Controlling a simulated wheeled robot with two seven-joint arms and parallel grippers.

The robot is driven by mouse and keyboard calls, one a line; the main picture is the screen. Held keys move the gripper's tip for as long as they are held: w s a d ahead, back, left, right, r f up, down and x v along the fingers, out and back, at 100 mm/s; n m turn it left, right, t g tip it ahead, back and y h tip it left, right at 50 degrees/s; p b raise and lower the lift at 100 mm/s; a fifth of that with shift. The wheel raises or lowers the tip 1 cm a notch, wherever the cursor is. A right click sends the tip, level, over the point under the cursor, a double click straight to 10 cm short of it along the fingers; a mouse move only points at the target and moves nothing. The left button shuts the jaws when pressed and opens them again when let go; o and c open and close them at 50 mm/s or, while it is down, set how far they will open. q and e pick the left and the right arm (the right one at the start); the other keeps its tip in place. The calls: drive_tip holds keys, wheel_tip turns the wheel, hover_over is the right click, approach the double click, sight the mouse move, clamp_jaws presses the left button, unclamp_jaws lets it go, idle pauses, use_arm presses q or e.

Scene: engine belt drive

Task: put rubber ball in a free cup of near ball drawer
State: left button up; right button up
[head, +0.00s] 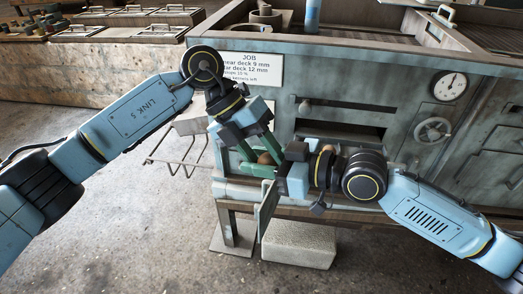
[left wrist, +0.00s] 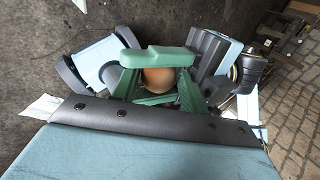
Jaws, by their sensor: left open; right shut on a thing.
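The rubber ball, brown-orange, shows at the grippers (head: 265,158) and in the left wrist view (left wrist: 160,78). My left gripper (head: 256,150) reaches down from the left, its green fingers open on either side of the ball. My right gripper (head: 268,172) comes in from the right and is shut on the ball; a green finger crosses in front of the ball and hides part of it. The two grippers are close together at the bench front. A dark drawer-like opening (head: 345,131) shows right of them. I cannot make out any drawer cups.
The grey bench (head: 400,115) has a gauge (head: 450,87), a handwheel (head: 433,130) and a job sign (head: 249,68). A wire rack (head: 181,160) sticks out at its left. A pale block (head: 299,244) lies on the floor below. The floor at left is clear.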

use_arm(q)
drive_tip(key=c, duration=0.6)
use_arm(e)
drive_tip(key=o, duration=1)
drive_tip(key=shift+o, duration=0.2)
drive_tip(key=shift+d, duration=0.1)
